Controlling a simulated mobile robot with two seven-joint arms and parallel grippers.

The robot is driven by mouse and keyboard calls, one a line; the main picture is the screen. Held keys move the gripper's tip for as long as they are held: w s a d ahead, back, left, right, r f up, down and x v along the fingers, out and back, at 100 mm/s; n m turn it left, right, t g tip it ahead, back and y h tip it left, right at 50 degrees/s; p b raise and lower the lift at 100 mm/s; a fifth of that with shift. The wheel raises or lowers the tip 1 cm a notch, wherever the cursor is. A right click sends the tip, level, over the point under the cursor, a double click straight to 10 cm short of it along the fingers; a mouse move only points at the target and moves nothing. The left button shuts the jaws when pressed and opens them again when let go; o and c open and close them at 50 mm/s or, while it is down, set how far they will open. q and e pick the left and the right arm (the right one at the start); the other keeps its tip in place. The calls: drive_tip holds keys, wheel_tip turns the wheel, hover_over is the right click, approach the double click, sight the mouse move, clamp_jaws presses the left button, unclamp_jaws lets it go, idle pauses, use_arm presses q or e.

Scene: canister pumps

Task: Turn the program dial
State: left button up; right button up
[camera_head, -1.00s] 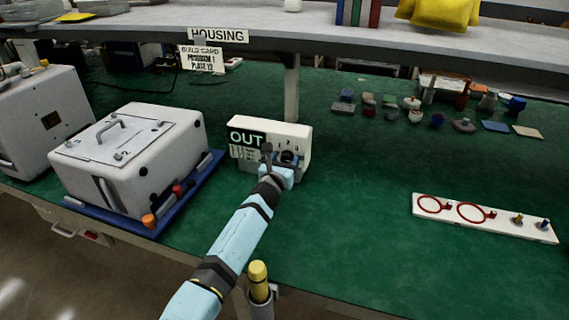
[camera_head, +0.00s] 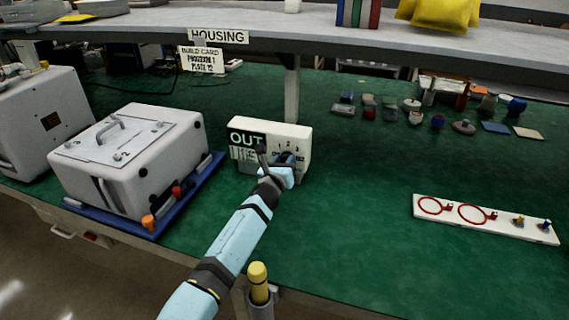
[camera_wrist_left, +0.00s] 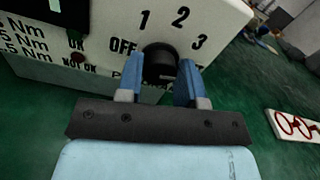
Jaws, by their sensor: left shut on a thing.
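The program dial (camera_wrist_left: 160,65) is a black round knob on the front of a white box (camera_head: 270,132), with the marks OFF, 1, 2 and 3 around it in the left wrist view. My left gripper (camera_wrist_left: 160,85) has its blue fingers on both sides of the dial and is shut on it. In the head view my left gripper (camera_head: 284,170) is at the right part of the box front and hides most of the dial. The dial's pointer cannot be made out. My right gripper is not in view.
A white housing (camera_head: 130,155) with a handle stands on a blue tray (camera_head: 205,172) to the left. A white strip with red rings (camera_head: 485,218) lies at the right. A build card (camera_head: 202,60) reading program 1 hangs from the shelf. The green bench between is clear.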

use_arm(q)
drive_tip(key=shift+n+b, duration=0.35)
drive_tip(key=shift+n, duration=1.85)
drive_tip(key=shift+f, duration=0.1)
drive_tip(key=o, duration=0.9)
drive_tip(key=p+v, duration=0.3)
drive_tip(key=v, duration=1.1)
drive_tip(key=shift+w+a, duration=0.1)
